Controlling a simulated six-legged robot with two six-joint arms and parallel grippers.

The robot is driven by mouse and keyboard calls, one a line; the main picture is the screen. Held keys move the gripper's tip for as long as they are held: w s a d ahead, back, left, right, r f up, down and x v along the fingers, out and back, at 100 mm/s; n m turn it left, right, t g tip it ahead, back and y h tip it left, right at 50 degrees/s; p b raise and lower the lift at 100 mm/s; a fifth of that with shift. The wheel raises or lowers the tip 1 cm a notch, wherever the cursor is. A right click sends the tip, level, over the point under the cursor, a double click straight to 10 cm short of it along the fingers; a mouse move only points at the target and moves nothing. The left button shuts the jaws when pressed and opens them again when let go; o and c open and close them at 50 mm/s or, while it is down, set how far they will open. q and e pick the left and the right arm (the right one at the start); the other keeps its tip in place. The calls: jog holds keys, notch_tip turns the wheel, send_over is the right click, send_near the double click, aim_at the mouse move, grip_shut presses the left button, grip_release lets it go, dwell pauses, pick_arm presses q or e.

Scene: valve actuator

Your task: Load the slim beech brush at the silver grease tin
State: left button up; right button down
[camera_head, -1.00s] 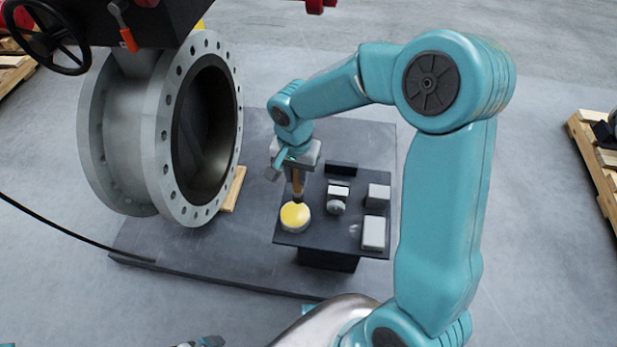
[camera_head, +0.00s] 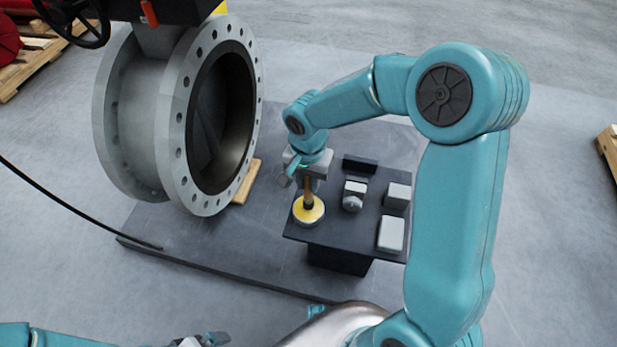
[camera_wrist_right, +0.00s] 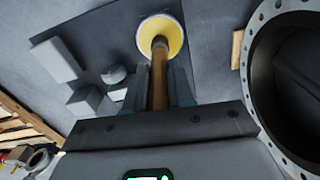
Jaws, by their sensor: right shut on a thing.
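The slim beech brush (camera_head: 308,188) is held upright in my right gripper (camera_head: 306,174), which is shut on its handle. In the right wrist view the brush (camera_wrist_right: 159,75) runs between the fingers (camera_wrist_right: 160,88). Its dark bristle end is at the yellow grease of the silver tin (camera_head: 308,218). The tin (camera_wrist_right: 148,20) shows its yellow face in the right wrist view. The bristles appear to touch the grease; how deep is not clear. My left gripper (camera_head: 208,341) is at the bottom edge, partly cut off, and its jaw state is unclear.
The dark stand (camera_head: 365,225) also bears a small silver fitting (camera_head: 353,194), two grey blocks (camera_head: 391,233) and a black block (camera_head: 360,165). The large flanged valve (camera_head: 185,120) stands left of it. A wood strip (camera_head: 247,183) lies between. Pallets stand at the edges.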

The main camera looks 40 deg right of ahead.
jog(key=shift+f+b, duration=0.6)
jog(key=shift+b, duration=0.1)
dwell(2.1)
jog(key=shift+r+p, duration=0.6)
jog(key=shift+r, duration=0.25)
jog(key=shift+r+p, duration=1.8)
jog(key=shift+r, duration=0.95)
jog(key=shift+a+r, duration=0.1)
jog(key=shift+r, duration=0.05)
jog(key=w+a+r+n+p, duration=0.3)
jog(key=a+r+n+p, duration=0.3)
jog(key=n, duration=0.5)
jog(key=shift+a+r+p, duration=0.3)
jog(key=shift+a+r, duration=0.15)
jog(key=shift+a, duration=0.15)
